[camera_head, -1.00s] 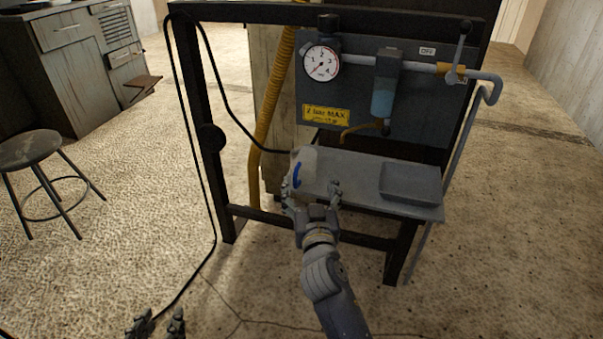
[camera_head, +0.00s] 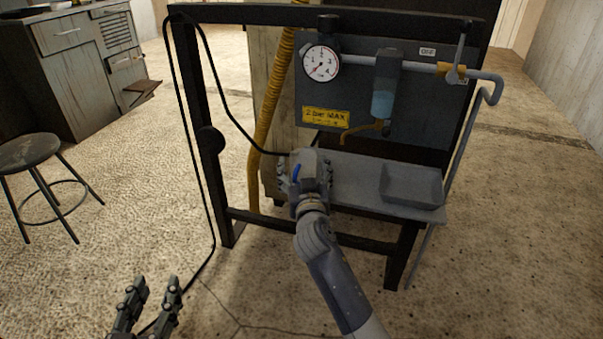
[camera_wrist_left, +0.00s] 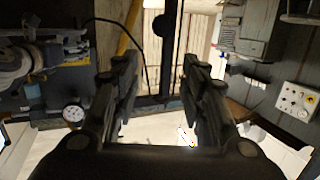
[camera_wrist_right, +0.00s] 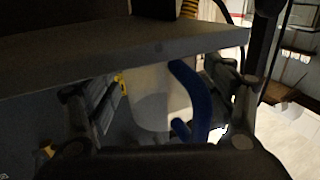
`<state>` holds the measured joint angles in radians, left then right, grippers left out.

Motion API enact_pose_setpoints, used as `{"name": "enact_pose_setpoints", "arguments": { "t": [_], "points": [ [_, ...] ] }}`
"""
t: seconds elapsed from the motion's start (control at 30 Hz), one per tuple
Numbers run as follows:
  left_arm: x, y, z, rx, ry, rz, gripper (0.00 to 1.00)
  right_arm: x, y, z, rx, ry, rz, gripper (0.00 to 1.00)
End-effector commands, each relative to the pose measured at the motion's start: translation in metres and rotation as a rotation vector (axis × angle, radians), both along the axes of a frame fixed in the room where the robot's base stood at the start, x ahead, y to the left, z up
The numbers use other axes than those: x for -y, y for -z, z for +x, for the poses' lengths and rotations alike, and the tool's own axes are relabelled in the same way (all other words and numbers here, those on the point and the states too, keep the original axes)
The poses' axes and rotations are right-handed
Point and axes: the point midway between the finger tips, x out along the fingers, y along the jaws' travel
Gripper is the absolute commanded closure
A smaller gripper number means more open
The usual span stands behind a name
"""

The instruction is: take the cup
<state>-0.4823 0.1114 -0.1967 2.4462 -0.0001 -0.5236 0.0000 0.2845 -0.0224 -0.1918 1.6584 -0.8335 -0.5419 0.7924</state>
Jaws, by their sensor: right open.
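The cup (camera_head: 308,157) is pale grey-white with a blue handle (camera_head: 295,173), at the left end of the grey shelf (camera_head: 345,180). In the right wrist view the cup (camera_wrist_right: 150,98) and its blue handle (camera_wrist_right: 196,95) lie between the fingers. My right gripper (camera_head: 304,170) is open, with a finger on either side of the cup; I cannot tell whether either touches it. The right hand hides the cup's lower part in the head view. My left gripper (camera_head: 155,281) is open and empty, low at the left of the head view, away from the shelf.
A grey tray (camera_head: 411,197) sits on the shelf's right part. Above are a pressure gauge (camera_head: 321,63), a blue-bowled filter (camera_head: 383,103) and a pipe with a valve. The dark frame post (camera_head: 203,140) and a black hose stand left. A stool (camera_head: 28,152) is far left.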

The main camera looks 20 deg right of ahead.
Motion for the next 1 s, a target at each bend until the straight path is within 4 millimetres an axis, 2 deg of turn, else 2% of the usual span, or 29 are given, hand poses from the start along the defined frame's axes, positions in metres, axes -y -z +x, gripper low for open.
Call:
{"name": "enact_pose_setpoints", "arguments": {
  "t": [0.03, 0.2, 0.27, 0.77, 1.0],
  "points": [
    [0.000, 0.000, 0.000, 0.000, 0.000, 0.000, 0.60, 0.000, 0.000, 0.000, 0.000, 0.000, 0.000, 0.24],
    [0.000, 0.000, 0.000, -0.001, 0.000, 0.000, 0.60, 0.000, 0.000, 0.000, 0.000, 0.000, -0.001, 0.63],
    [0.000, 0.000, 0.000, -0.001, 0.000, 0.000, 0.60, 0.000, 0.000, 0.000, 0.000, 0.000, -0.001, 0.73],
    [-0.001, 0.004, -0.001, -0.028, -0.001, 0.007, 0.60, 0.000, -0.005, 0.000, 0.001, 0.000, -0.001, 0.73],
    [-0.009, 0.036, -0.014, -0.197, -0.013, 0.048, 0.60, 0.000, -0.021, 0.000, 0.002, -0.001, 0.000, 0.73]
  ]
}}
